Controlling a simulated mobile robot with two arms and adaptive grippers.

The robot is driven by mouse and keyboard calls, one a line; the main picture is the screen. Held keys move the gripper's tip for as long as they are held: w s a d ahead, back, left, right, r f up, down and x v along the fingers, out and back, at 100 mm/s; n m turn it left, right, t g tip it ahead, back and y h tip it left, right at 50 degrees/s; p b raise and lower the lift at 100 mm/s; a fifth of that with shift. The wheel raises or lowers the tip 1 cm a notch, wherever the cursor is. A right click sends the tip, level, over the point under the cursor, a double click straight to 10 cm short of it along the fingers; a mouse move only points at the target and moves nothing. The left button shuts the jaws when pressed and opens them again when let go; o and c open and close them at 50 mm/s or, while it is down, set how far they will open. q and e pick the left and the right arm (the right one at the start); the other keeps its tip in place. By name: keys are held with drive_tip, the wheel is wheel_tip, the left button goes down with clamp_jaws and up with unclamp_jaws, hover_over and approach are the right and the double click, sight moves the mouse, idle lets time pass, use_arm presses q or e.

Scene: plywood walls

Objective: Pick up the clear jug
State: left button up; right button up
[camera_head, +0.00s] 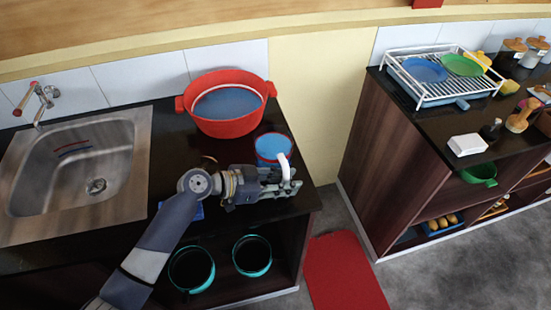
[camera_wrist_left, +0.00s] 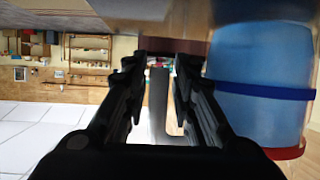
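The clear jug (camera_head: 273,147) stands on the dark counter near its right end. It looks blue inside, with a red rim and a white handle (camera_head: 284,168) facing the front. My left gripper (camera_head: 291,184) is at the handle side of the jug. In the wrist view its two fingers (camera_wrist_left: 160,75) are apart, with the pale handle (camera_wrist_left: 158,105) between them. A gap seems to show beside the handle. My right gripper is out of view.
A large red pot (camera_head: 228,125) stands just behind the jug. A metal sink (camera_head: 75,170) is at the left. Two teal-rimmed pots (camera_head: 252,256) sit on the shelf below. A second counter with a white dish rack (camera_head: 440,75) is across a gap at the right.

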sight(286, 173)
use_arm(q)
clamp_jaws()
drive_tip(key=shift+r, duration=0.2)
drive_tip(key=shift+w, duration=0.1)
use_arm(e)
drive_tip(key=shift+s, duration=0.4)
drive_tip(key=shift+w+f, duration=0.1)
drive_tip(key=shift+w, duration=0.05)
use_arm(q)
drive_tip(key=shift+r, duration=0.1)
drive_tip(key=shift+r+b, duration=0.4)
drive_tip(key=shift+r, duration=0.25)
drive_tip(key=shift+r+b, duration=0.3)
drive_tip(key=shift+r, duration=0.55)
drive_tip(key=s+d+r+b, duration=0.1)
drive_tip(key=s+d, duration=0.1)
drive_tip(key=s, duration=0.5)
drive_tip(key=s+d+b, duration=0.2)
drive_tip(key=s, duration=0.6)
drive_tip(key=shift+s+d+r, duration=0.15)
drive_tip(key=shift+d+r, duration=0.1)
drive_tip(key=shift+r, duration=0.1)
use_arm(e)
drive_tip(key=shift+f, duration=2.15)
